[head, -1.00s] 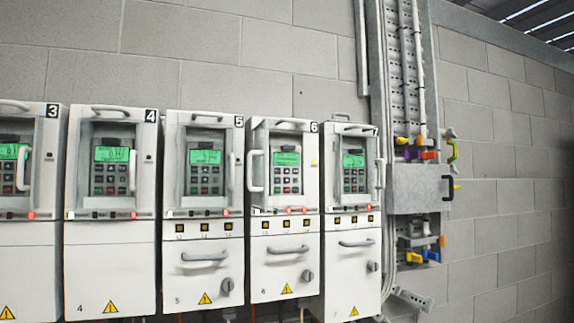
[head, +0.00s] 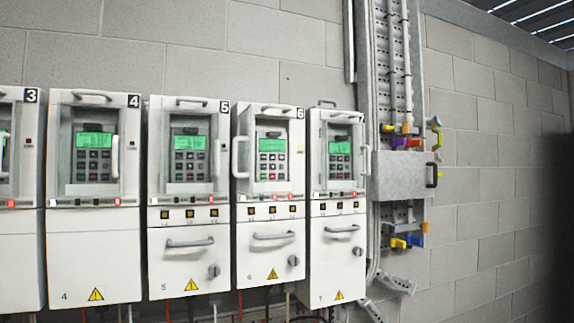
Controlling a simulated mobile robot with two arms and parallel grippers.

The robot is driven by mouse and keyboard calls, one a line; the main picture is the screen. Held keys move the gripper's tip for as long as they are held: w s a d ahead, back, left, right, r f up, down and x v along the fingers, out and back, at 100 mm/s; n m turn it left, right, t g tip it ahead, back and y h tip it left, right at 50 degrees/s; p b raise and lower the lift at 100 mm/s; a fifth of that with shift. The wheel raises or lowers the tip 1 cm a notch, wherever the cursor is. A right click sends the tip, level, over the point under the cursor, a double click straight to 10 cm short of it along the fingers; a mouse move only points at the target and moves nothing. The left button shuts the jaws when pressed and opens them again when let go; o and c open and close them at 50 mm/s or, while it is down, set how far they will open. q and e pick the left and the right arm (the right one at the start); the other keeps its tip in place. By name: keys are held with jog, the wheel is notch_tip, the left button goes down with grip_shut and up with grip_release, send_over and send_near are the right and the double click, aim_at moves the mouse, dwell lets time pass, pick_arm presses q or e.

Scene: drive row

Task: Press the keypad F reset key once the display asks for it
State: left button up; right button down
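Several white drive cabinets stand in a row on the wall, each with a recessed keypad under a green display. The keypads show on drive 4 (head: 93,163), drive 5 (head: 190,163), drive 6 (head: 271,163) and drive 7 (head: 340,162). Drive 3 (head: 22,245) is cut off by the left edge. The display of drive 6 (head: 272,145) is lit green; its text is too small to read. A small red key shows on its keypad. Key letters are not legible. Neither of my grippers is in view.
A grey metal cable tray (head: 383,60) with coloured clips runs up the wall right of drive 7. A grey box (head: 400,177) with a black handle (head: 431,175) juts from it. Door handles project from the cabinets. Bare block wall (head: 490,200) lies to the right.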

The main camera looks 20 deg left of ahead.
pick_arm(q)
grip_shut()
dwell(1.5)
